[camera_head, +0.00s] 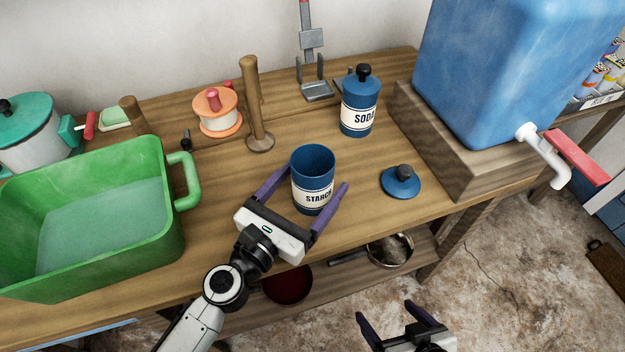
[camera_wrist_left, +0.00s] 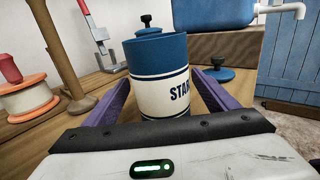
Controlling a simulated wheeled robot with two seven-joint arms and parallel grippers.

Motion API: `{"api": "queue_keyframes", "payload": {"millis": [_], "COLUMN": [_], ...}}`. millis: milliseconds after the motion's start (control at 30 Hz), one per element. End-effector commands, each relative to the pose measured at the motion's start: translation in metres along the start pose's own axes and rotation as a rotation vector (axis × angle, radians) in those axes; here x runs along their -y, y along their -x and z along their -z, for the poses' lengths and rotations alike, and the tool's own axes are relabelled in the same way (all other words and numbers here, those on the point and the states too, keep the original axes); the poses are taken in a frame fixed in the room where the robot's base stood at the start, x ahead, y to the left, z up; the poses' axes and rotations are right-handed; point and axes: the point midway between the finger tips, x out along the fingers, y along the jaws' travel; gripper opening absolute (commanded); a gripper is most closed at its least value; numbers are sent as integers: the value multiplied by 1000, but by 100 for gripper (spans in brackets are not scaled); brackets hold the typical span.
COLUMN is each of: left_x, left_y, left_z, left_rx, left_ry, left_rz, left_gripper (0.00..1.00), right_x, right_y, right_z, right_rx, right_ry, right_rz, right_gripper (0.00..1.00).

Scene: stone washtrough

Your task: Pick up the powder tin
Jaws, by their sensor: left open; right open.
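A blue tin with a white STARCH label (camera_head: 313,168) stands upright and lidless on the wooden table. It also shows in the left wrist view (camera_wrist_left: 160,75). Its blue lid (camera_head: 401,183) with a dark knob lies to its right. A blue tin labelled SODA (camera_head: 358,108), with its lid on, stands further back. My left gripper (camera_head: 315,179) is open, its purple fingers on either side of the STARCH tin; I cannot tell whether they touch it. My right gripper (camera_head: 386,311) is open and empty, low in front of the table.
A green basin (camera_head: 160,240) of water stands at the left. A wooden post (camera_head: 256,110) and an orange-and-white spool (camera_head: 216,112) stand behind the left gripper. A blue tank (camera_head: 510,60) with a tap sits on a wooden block at the right. A pan (camera_head: 390,250) lies on the lower shelf.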

Motion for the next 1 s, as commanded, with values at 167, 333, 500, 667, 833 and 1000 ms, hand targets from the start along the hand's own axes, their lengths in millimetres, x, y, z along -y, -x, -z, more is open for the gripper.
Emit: {"api": "queue_keyframes", "payload": {"millis": [167,333,500,667,833,1000], "left_x": [2,3,3,3,3,3], "left_y": [-27,-34,-34,-33,-33,-33], "left_z": [-1,-1,0,0,-1,-2], "left_rx": [2,1,1,0,2,1], "left_ry": [-2,-1,-1,-1,-1,-1], "left_rz": [-1,-1,-1,-1,0,0], "left_gripper": [80,80,78,51,32,32], "right_x": [0,-1,-1,-1,-1,-1], "right_y": [1,-1,-1,-1,0,0], "right_z": [4,8,9,9,8,7], "right_rx": [-4,-12,-12,-12,-11,-9], "right_ry": [1,2,3,3,2,2], "right_rz": [-1,-2,-2,-2,-1,-1], "right_gripper": [82,82,82,82,82,82]}}
